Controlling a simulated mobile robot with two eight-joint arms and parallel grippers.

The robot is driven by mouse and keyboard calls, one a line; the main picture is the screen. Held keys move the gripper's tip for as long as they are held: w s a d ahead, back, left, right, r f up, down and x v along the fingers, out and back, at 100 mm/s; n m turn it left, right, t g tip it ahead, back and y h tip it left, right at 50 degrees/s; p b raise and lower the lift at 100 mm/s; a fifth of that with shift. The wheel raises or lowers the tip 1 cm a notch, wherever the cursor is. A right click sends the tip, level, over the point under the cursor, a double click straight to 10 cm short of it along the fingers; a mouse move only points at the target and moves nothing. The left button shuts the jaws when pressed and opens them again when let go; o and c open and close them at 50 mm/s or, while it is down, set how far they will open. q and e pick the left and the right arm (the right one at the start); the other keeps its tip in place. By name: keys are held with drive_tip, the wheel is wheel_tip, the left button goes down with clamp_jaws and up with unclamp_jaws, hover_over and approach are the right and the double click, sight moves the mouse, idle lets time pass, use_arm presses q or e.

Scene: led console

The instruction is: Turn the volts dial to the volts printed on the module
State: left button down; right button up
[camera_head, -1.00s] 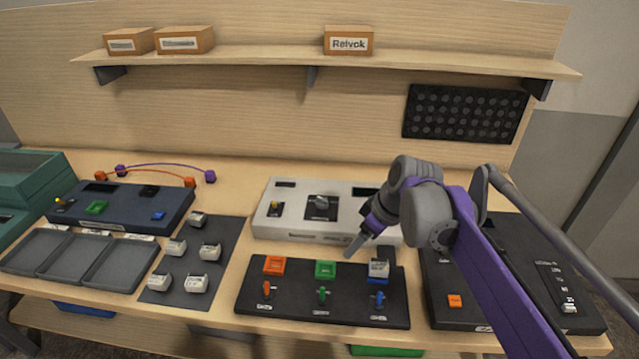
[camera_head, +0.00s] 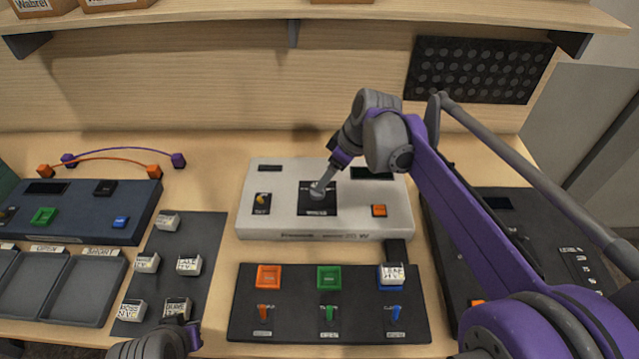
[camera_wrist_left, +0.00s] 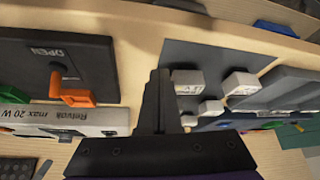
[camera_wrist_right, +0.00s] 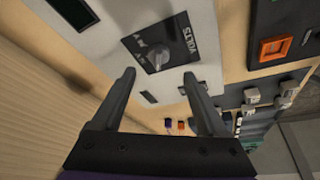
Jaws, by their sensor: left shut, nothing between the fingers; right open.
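The volts dial is a grey knob on a black plate (camera_head: 305,208) in the middle of the light grey console (camera_head: 265,225). The right wrist view shows the knob (camera_wrist_right: 157,60) and the word VOLTS. My right gripper (camera_head: 318,190) is over the dial, hiding most of it; in its wrist view its fingers (camera_wrist_right: 160,75) are open, one either side below the knob. I cannot tell whether they touch it. A white module (camera_head: 392,274) sits on the blue socket of the black board; its print is too small to read. My left gripper (camera_wrist_left: 158,100) is shut and empty.
Several white modules (camera_head: 147,263) stand on a dark mat (camera_head: 205,230) at left. The console has a yellow-tipped switch (camera_head: 262,200) and an orange button (camera_head: 379,210) beside the dial. A black board (camera_head: 250,340) with coloured sockets lies in front.

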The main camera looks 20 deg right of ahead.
use_arm(q)
drive_tip(key=shift+w+f, duration=0.15)
drive_tip(key=shift+f, duration=0.05)
use_arm(e)
drive_tip(key=x, duration=0.7)
drive_tip(key=shift+w, duration=0.15)
clamp_jaws()
